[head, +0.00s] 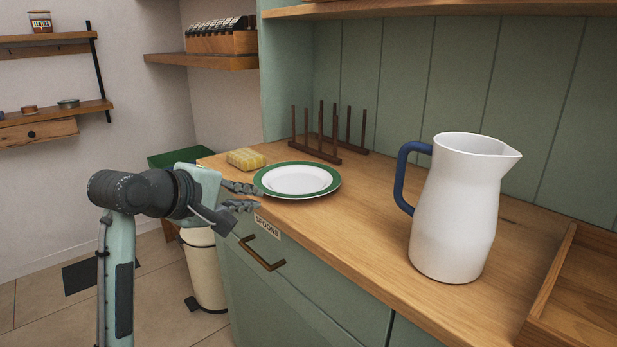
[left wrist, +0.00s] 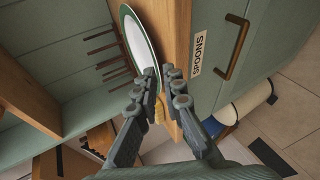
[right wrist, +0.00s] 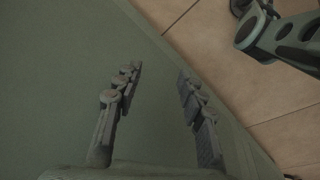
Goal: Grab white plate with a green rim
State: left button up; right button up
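The white plate with a green rim (head: 297,180) lies flat on the wooden counter, near its front edge. It also shows in the left wrist view (left wrist: 137,45), partly behind a finger. My left gripper (head: 255,197) is at the plate's left front side, its fingers parted and pointing toward the plate. In the left wrist view the left gripper (left wrist: 163,72) is open with nothing between its fingers; whether a finger touches the rim I cannot tell. My right gripper (right wrist: 161,75) is open and empty in the right wrist view, facing a green surface and floor tiles.
A yellow sponge (head: 246,159) lies left of the plate. A dark wooden rack (head: 318,151) stands behind it. A white pitcher (head: 455,215) with a blue handle stands to the right. A drawer labelled SPOONS has a brass handle (head: 262,256) below the counter edge. A cream bin (head: 204,270) stands on the floor.

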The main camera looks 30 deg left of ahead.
aim_at(271, 206)
pick_arm(q)
jog(key=x, duration=0.3)
jog(key=r+x, duration=0.1)
jog(key=x, duration=0.2)
jog(key=shift+w+f, duration=0.2)
jog(key=shift+w, duration=0.45)
jog(key=shift+c, duration=0.2)
grip_shut()
jog(key=shift+r, duration=0.1)
